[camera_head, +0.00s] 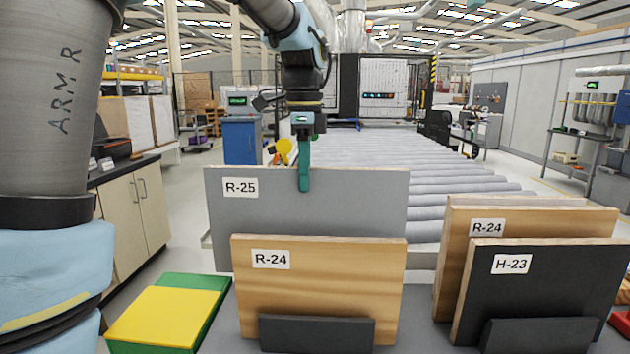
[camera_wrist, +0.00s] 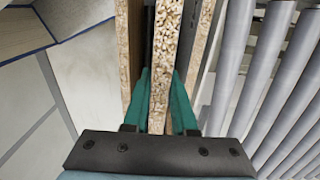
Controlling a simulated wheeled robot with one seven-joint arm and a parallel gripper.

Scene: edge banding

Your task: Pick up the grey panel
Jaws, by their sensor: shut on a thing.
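The grey panel (camera_head: 310,210), labelled R-25, stands upright behind a wooden panel labelled R-24 (camera_head: 320,295). My gripper (camera_head: 304,185) comes down from above on its top edge, with one teal finger showing against the grey front face. In the wrist view, the chipboard edge of the grey panel (camera_wrist: 165,60) runs between the two teal fingers of my gripper (camera_wrist: 160,85), which are shut on it. The lower part of the grey panel is hidden by the wooden panel, so I cannot tell whether it touches its support.
A second R-24 wooden panel (camera_head: 455,225) and a black H-23 panel (camera_head: 535,285) stand at the right. A yellow-topped green stack (camera_head: 160,315) lies at the lower left. A roller conveyor (camera_head: 400,160) extends behind. Other panel edges stand close beside my fingers.

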